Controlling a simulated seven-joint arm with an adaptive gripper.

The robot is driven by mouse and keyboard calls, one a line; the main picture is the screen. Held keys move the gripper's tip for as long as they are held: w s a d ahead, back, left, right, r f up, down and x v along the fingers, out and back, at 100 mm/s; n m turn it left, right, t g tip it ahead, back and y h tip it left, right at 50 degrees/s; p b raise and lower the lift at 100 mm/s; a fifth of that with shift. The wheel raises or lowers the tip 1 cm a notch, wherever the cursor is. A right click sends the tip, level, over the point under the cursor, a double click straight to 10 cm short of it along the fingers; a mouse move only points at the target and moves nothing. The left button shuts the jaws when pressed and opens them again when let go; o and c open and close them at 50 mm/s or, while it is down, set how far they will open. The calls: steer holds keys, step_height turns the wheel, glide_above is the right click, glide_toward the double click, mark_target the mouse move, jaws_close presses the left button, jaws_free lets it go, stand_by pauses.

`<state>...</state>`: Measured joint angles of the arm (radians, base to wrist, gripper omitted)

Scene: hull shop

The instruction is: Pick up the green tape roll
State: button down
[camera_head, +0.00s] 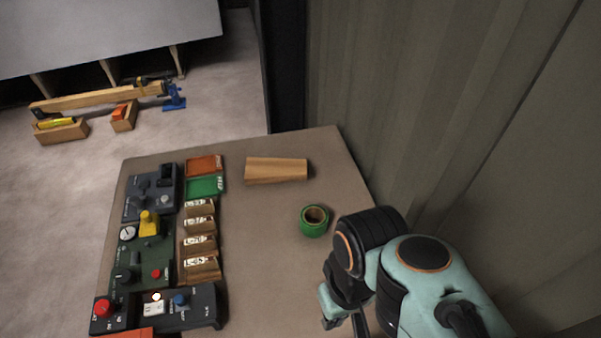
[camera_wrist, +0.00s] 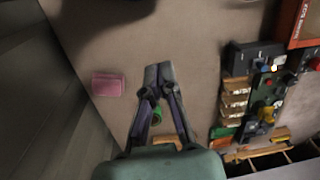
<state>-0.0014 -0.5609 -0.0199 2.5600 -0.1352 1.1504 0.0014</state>
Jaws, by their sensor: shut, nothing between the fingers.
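The green tape roll (camera_head: 312,230) stands on the table (camera_head: 262,240), right of the middle, its open core facing up in the head view. My gripper (camera_head: 345,322) is nearer the camera than the roll, at the bottom edge of the head view, partly cut off and apart from the roll. In the wrist view my gripper (camera_wrist: 160,72) has its fingertips together with nothing between them. The green tape roll (camera_wrist: 157,115) shows small in the gap between the finger linkages, partly hidden by them.
A wooden block (camera_head: 276,170) lies behind the roll. Control boxes (camera_head: 150,250) and several small wooden bins (camera_head: 200,243) line the table's left side. Green (camera_head: 205,186) and red (camera_head: 204,165) trays sit behind them. A pink block (camera_wrist: 107,85) shows in the wrist view. A wall (camera_head: 440,110) rises at right.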

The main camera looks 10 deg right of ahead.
steer(key=c, duration=1.8)
jaws_free()
steer(key=o, duration=0.8)
steer(key=shift+c, duration=0.2)
